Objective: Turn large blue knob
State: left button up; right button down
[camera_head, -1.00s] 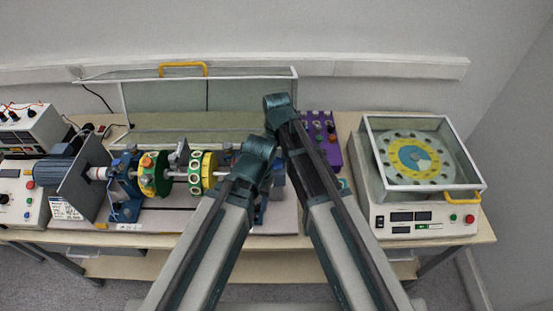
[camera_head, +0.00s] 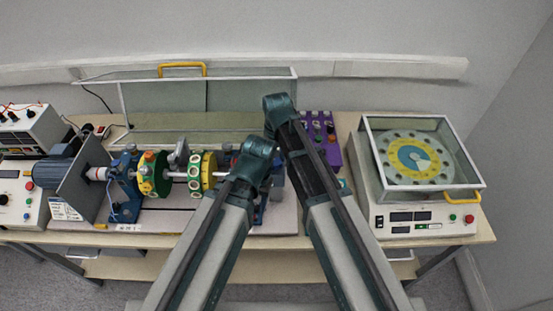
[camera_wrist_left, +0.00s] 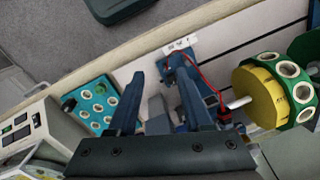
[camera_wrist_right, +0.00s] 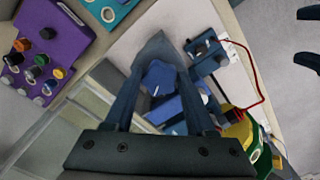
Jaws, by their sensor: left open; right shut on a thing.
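The large blue knob (camera_wrist_right: 158,78) is a lobed, star-like knob near the end of the blue rotor bench, seen in the right wrist view. My right gripper (camera_wrist_right: 160,72) is shut on it, with one finger on each side. My left gripper (camera_wrist_left: 156,82) is open, and its fingers point down over blue and grey parts at the bench's end. In the head view, my forearms hide the knob and both sets of fingertips.
The shaft carries green-yellow discs (camera_head: 153,174) left of my arms. A purple box with several small knobs (camera_wrist_right: 36,66) and a teal panel (camera_wrist_left: 97,103) are close by. A glass-covered device (camera_head: 428,227) stands at the right. A raised clear cover (camera_head: 160,122) stands behind.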

aim_at(276, 162)
jog(key=shift+c, duration=1.1)
grip_release()
jog(key=shift+r, duration=0.1)
notch_tip(276, 162, up, 14)
jog(key=p, duration=1.4)
jog(key=shift+f, duration=0.2)
jog(key=s+d+m, duration=0.5)
jog(key=d, duration=0.3)
jog(key=s+d+m, duration=0.4)
jog(key=s+d, duration=0.2)
jog(key=d, duration=0.3)
jog(key=s+a+f+n+b, duration=0.2)
jog(key=a+f+b, duration=0.3)
jog(key=f+b, duration=0.4)
jog(key=s+a+f+n+h+b, duration=0.1)
jog(key=s+a+f+b, duration=0.2)
jog(key=a+f+b, duration=0.3)
notch_tip(276, 162, down, 4)
jog(key=b, duration=0.4)
jog(key=shift+s+a+n+b, duration=0.15)
jog(key=shift+n+b, duration=0.15)
jog(key=shift+n, duration=0.1)
